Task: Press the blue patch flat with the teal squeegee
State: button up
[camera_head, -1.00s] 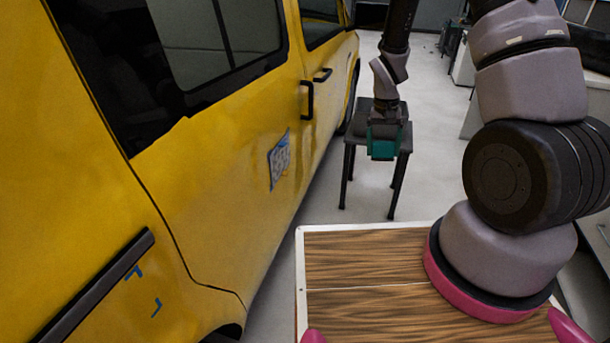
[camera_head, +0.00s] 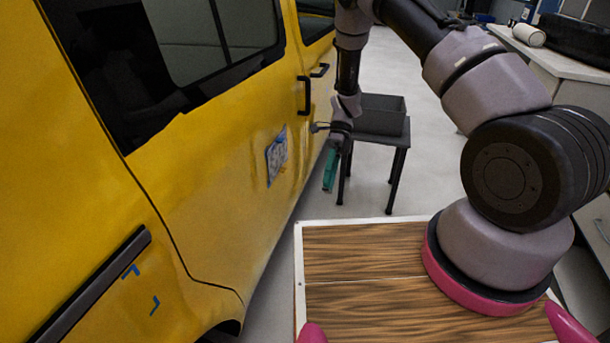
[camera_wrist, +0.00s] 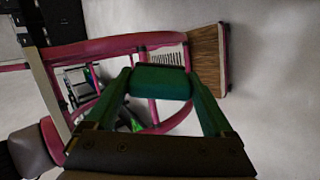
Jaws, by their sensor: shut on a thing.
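The teal squeegee (camera_head: 330,170) is held by my gripper (camera_head: 338,138), which is shut on it. It hangs tilted, to the right of the blue patch and apart from it. The squeegee also shows in the wrist view (camera_wrist: 162,83), between the fingers. The blue patch (camera_head: 277,156) with white markings is on the side of the yellow vehicle, below and left of the door handle. Whether all its edges lie flat is too small to tell. The patch is not seen in the wrist view.
The yellow vehicle (camera_head: 205,190) fills the left side. A small dark table with a dark bin (camera_head: 378,115) stands behind my gripper. Blue corner marks (camera_head: 155,305) are on the near panel. A white counter (camera_head: 560,65) is at the far right. Grey floor lies between.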

jog(key=w+a+f+m+t+y, duration=0.3)
jog(key=w+a+m+t+y, duration=0.3)
jog(key=m+t, duration=0.1)
jog(key=w+a+f+m+t+y, duration=0.3)
jog(key=w+a+m+t+y, duration=0.3)
jog(key=m, duration=0.4)
jog(key=shift+a+m+t+y, duration=0.35)
jog(key=shift+t+y, duration=0.35)
jog(key=shift+t, duration=0.4)
jog(key=shift+x, duration=0.75)
jog(key=shift+f, duration=0.1)
jog(key=shift+w+d, duration=0.2)
jog(key=shift+w, duration=0.3)
jog(key=shift+w+d, duration=0.2)
jog(key=shift+w, duration=0.3)
jog(key=shift+w+d, duration=0.2)
jog(key=shift+w, duration=0.3)
jog(key=shift+w+d, duration=0.15)
jog(key=shift+w, duration=0.4)
